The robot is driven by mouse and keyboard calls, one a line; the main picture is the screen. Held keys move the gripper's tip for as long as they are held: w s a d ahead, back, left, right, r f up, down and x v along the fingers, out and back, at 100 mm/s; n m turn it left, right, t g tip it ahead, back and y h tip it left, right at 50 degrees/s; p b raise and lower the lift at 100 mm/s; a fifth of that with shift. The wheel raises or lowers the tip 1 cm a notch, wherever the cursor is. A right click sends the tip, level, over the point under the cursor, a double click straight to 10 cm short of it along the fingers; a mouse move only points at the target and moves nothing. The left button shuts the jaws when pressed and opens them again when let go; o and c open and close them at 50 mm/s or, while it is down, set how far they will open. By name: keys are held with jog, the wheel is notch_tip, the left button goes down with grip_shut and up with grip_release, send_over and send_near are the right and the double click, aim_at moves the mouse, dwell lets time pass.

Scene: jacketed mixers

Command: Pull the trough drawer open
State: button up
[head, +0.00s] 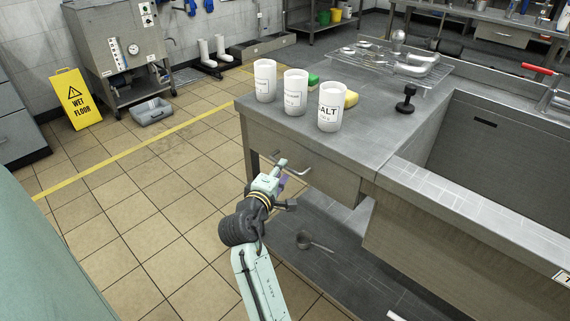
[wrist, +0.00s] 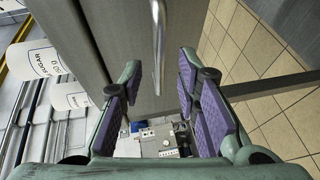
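The trough drawer (head: 325,180) is the grey metal front under the left end of the steel counter. It looks about flush with the counter front. Its bar handle (head: 296,168) is pale metal, and it shows in the wrist view as a shiny bar (wrist: 158,40) standing off the drawer front (wrist: 115,30). My gripper (head: 285,182) is at the handle in the head view. In the wrist view my gripper (wrist: 158,68) is open, with purple-padded fingers on either side of the handle's line. I see no finger touching the bar; the exact depth is unclear.
A sink trough (head: 500,140) is at the right.

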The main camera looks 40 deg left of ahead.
jog(key=shift+x, duration=1.95)
jog(key=shift+c, duration=0.5)
grip_shut()
